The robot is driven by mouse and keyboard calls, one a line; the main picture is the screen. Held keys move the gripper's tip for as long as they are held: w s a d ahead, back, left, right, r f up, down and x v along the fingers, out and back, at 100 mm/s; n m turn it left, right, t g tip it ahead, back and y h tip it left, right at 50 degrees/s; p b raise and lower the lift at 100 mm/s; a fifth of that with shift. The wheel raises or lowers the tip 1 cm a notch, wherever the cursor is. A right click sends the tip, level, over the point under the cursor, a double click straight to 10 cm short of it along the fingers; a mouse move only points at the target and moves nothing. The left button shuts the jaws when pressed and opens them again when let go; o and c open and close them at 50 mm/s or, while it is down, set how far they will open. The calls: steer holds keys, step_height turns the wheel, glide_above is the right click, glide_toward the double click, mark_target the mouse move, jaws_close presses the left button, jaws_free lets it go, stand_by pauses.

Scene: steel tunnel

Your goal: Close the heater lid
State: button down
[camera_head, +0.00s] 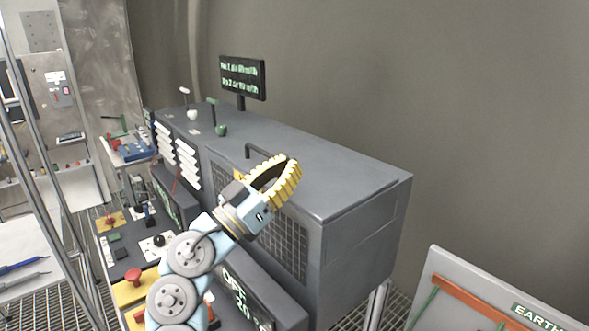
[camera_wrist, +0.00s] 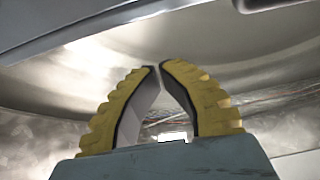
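The heater appears to be the long dark grey cabinet (camera_head: 362,242) in the head view, with a mesh panel on its front. Its flat grey lid (camera_head: 340,180) lies level along the top, with a thin seam below its edge at the right end. I cannot tell whether it is fully seated. A dark bar handle (camera_head: 262,149) stands near the lid's front edge, partly hidden by my gripper. My gripper (camera_head: 288,160) has yellow ribbed fingers and is in front of the lid's front edge. In the wrist view, the fingertips (camera_wrist: 158,67) nearly meet, with nothing between them.
A display sign (camera_head: 242,78) stands behind the cabinet. A control panel with a red button (camera_head: 134,277) is at lower left. A whiteboard-like panel (camera_head: 480,290) is at lower right. A blue-topped bench (camera_head: 130,150) stands at far left. The space above the lid's right part is clear.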

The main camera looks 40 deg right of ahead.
steer(key=shift+h, duration=0.6)
steer(key=f+b, duration=0.1)
steer(key=f, duration=0.1)
steer(key=f+b, duration=0.2)
steer(key=a+f+b, duration=0.1)
steer(key=b, duration=0.1)
steer(key=shift+w+f, duration=0.15)
steer(key=shift+f, duration=0.25)
steer(key=shift+f+b, duration=0.2)
steer(key=shift+b, duration=0.1)
steer(key=shift+r, duration=2.35)
steer(key=v, duration=1)
steer(key=shift+d+f, duration=0.25)
steer(key=shift+f, duration=0.1)
steer(key=shift+a, duration=0.1)
